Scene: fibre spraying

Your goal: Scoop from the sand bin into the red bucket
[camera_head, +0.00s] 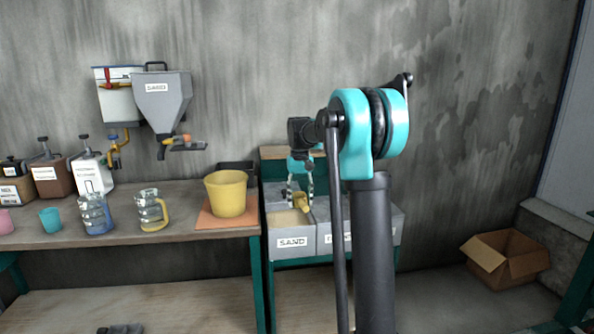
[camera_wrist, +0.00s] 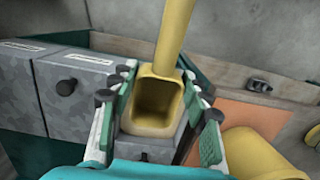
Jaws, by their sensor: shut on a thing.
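A yellow scoop (camera_head: 301,202) is held by my gripper (camera_head: 300,186) over the sand bin (camera_head: 291,243). Pale sand (camera_head: 287,218) shows in the bin. In the wrist view the scoop (camera_wrist: 175,35) lies between the fingers of my gripper (camera_wrist: 158,115), with its hollow facing the camera; I cannot tell whether sand is in it. No red bucket is seen. A yellow bucket (camera_head: 226,197) stands upright on an orange mat (camera_head: 213,223), left of the sand bin; part of it also shows at the lower right of the wrist view (camera_wrist: 250,155).
A second grey bin (camera_head: 331,241) adjoins the sand bin on the right. A blue-banded jug (camera_head: 96,214) and a yellow-handled jug (camera_head: 150,211) stand left of the bucket. A sand hopper (camera_head: 163,105) hangs on the wall. A cardboard box (camera_head: 505,260) is on the floor at right.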

